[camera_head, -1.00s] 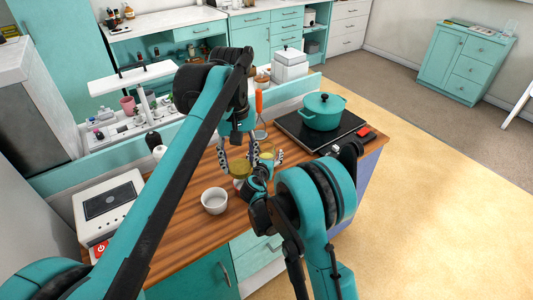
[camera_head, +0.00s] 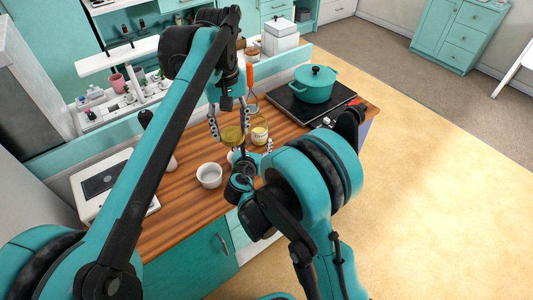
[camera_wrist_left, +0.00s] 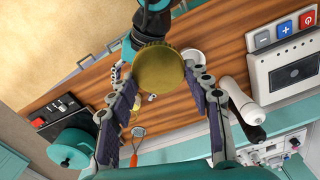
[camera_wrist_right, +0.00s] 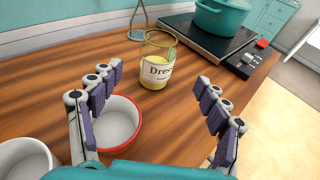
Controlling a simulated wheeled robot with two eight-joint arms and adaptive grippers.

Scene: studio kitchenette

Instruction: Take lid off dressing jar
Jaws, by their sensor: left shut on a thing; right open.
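The dressing jar (camera_head: 259,133) stands upright on the wooden counter. In the right wrist view the jar (camera_wrist_right: 155,72) shows a white label, yellow contents and an uncovered glass rim. My left gripper (camera_head: 229,127) is shut on the round gold lid (camera_head: 232,136), holding it in the air, apart from the jar and to its left in the head view. The lid (camera_wrist_left: 160,68) also shows between the fingers in the left wrist view. My right gripper (camera_wrist_right: 150,95) is open and empty, its fingers on the near side of the jar, not touching it.
A red-rimmed bowl (camera_wrist_right: 118,122) sits near my right gripper's left finger; a white bowl (camera_head: 209,175) stands left of it. A masher with an orange handle (camera_head: 249,75) is behind the jar. A teal pot (camera_head: 313,85) sits on the black hob (camera_head: 340,96).

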